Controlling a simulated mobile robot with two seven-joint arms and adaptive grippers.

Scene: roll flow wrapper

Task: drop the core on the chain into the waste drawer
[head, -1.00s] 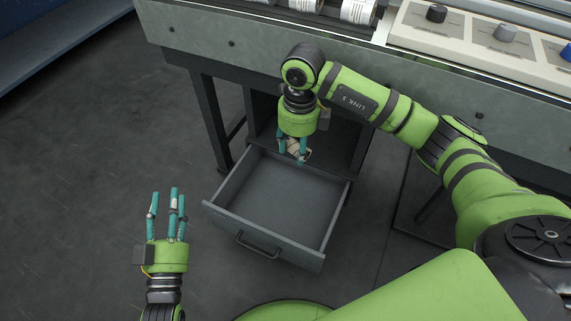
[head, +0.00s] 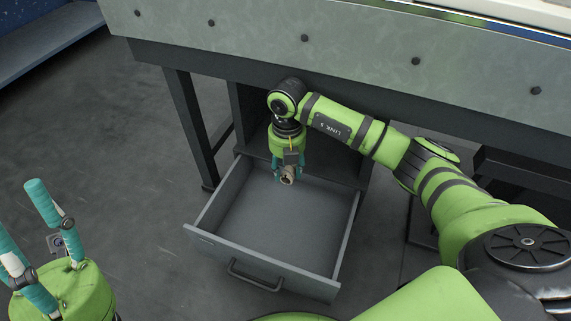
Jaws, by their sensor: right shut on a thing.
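The waste drawer (head: 265,262) is pulled open below the machine and looks empty inside. My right gripper (head: 287,178) points down over the back part of the drawer. It is shut on the core (head: 288,176), a small pale brown tube with its round end showing, partly hidden by the fingers. The core is held above the drawer floor, within the drawer's walls as seen from here. My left gripper (head: 35,240) is at the lower left, fingers apart and empty, away from the drawer.
The machine's grey side panel (head: 360,60) runs across the top, above the drawer. A dark table leg (head: 192,125) stands left of the drawer. A blue-grey shelf (head: 45,42) is at the upper left. The floor (head: 120,170) left of the drawer is clear.

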